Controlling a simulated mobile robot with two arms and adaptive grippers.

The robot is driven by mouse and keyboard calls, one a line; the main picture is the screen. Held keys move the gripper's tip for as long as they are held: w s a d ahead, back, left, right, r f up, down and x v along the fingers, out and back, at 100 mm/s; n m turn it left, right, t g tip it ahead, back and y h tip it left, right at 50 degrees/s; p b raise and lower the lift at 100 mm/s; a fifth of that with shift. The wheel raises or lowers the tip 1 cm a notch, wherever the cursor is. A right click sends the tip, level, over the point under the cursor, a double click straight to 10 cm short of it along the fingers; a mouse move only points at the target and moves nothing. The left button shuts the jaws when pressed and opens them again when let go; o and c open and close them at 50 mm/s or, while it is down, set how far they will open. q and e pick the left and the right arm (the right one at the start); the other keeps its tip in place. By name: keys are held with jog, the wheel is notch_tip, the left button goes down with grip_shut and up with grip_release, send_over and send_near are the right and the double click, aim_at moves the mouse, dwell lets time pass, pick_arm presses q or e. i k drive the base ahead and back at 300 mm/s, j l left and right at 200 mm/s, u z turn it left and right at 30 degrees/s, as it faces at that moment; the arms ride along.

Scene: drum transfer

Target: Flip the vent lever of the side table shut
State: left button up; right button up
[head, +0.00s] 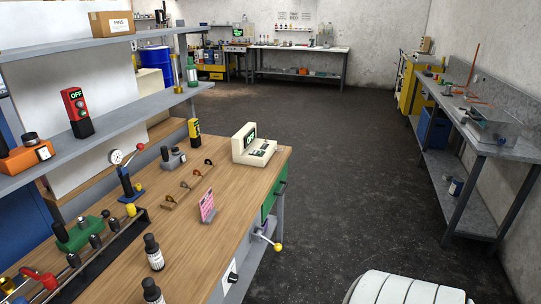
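A lever with a yellow ball end (278,246) sticks out from the right side of the wooden-topped workbench (235,185), below the tabletop and near a green drawer front. It points down and to the right. No label shows on it, so I cannot tell whether it is the vent lever, nor whether it stands open or shut. Another lever with a red grip (135,150) rises from a blue base on the bench, by a round gauge. Neither of my grippers is in view, and nothing touches either lever.
A beige terminal (254,145), a pink card (207,207) and dark bottles (153,252) stand on the bench. Shelves with red and orange devices hang above its left side. A grey side table (475,130) runs along the right wall.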

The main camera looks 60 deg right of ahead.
aim_at(278, 247)
jog(key=z, duration=1.85)
